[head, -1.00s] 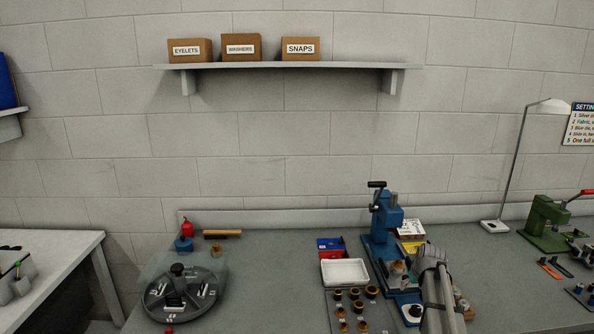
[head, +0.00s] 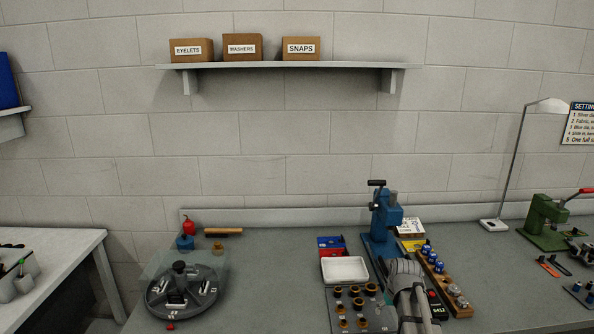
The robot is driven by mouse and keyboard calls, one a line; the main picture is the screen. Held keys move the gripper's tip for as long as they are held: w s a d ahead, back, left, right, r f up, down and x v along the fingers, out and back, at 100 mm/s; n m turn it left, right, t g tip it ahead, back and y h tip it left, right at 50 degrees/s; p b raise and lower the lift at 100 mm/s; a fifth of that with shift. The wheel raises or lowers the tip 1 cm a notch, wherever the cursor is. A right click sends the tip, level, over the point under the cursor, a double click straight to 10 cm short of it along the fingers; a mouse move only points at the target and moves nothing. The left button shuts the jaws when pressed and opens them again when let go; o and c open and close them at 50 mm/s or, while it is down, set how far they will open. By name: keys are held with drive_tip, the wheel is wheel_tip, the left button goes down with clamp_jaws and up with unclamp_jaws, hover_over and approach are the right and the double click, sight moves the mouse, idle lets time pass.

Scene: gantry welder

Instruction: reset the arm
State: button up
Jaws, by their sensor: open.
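My arm (head: 408,290) rises from the bottom edge, right of centre, in front of the blue hand press (head: 381,222). Only its grey links and a rounded joint show; I cannot make out my gripper's fingers. The arm covers part of the press's base and the bench just in front of it. A wooden rack (head: 462,311) with blue-topped and metal dies stands close to the arm's right side.
A white tray (head: 345,270) and a board of dark round dies (head: 339,322) lie left of the arm. A round turntable (head: 184,310) stands further left. A green press (head: 545,222) and a lamp (head: 508,178) stand right. The bench's middle left is clear.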

drive_tip(key=s+a+g, duration=0.2)
drive_tip(key=s+a, duration=0.9)
drive_tip(key=s, duration=0.5)
drive_tip(key=shift+s+f+g, duration=0.25)
drive_tip(key=shift+f+g, duration=0.05)
drive_tip(key=shift+g, duration=0.1)
